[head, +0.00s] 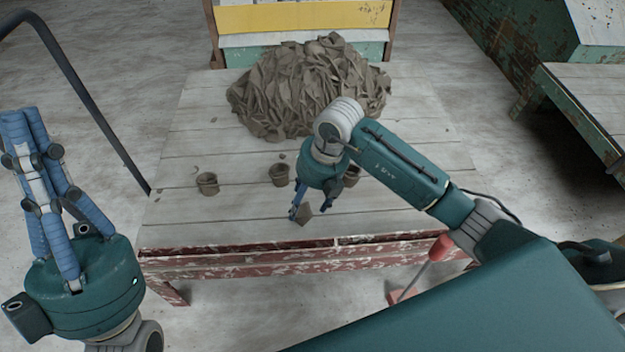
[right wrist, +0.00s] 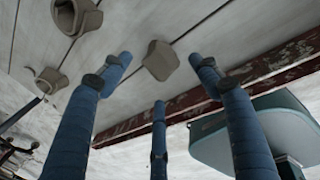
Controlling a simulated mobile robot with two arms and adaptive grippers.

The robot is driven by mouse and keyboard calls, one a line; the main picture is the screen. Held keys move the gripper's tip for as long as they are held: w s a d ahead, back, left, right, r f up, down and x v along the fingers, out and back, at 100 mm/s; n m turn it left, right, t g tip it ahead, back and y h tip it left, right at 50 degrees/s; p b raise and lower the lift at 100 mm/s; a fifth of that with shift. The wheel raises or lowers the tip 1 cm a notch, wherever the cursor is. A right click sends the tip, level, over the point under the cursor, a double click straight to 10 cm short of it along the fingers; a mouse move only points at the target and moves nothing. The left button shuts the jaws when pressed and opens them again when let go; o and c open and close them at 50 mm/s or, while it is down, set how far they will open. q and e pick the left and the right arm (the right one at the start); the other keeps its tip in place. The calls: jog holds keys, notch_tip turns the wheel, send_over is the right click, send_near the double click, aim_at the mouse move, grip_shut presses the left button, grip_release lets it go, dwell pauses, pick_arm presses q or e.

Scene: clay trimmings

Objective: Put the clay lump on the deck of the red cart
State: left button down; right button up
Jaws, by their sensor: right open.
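The clay lump (head: 305,216) is a small grey-brown faceted piece on the pale plank top near its front edge. It also shows in the right wrist view (right wrist: 160,61), between the spread fingertips. My right gripper (head: 312,203) points down over it, open and empty; I cannot tell whether a finger touches it. My left gripper (head: 27,122) is at the far left, off the planks, fingers pointing up and nothing visible in them; its opening is unclear. The plank-topped stand (head: 215,262) has a chipped red frame. I cannot tell whether this is the red cart.
Small clay pots (head: 207,184) (head: 280,175) stand in a row on the planks, one partly behind my right gripper. A large heap of clay trimmings (head: 305,88) lies behind. A red object with a shaft (head: 438,249) is partly hidden by my right arm. The planks' front left is clear.

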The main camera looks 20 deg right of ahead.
aim_at(310, 212)
jog(key=p+v, duration=0.1)
jog(key=v, duration=0.3)
jog(key=shift+r, duration=0.1)
pick_arm(q)
jog(key=w+d+f+g+y+p, duration=0.1)
jog(key=w+f+g+y, duration=0.1)
jog(key=w+f+g, duration=0.6)
jog(key=shift+w+d+f+y+p, duration=0.3)
jog(key=shift+w+d+f+p, duration=0.1)
jog(key=shift+w+f, duration=1.4)
pick_arm(e)
jog(key=shift+v, duration=1.85)
pick_arm(q)
jog(key=shift+r, duration=0.1)
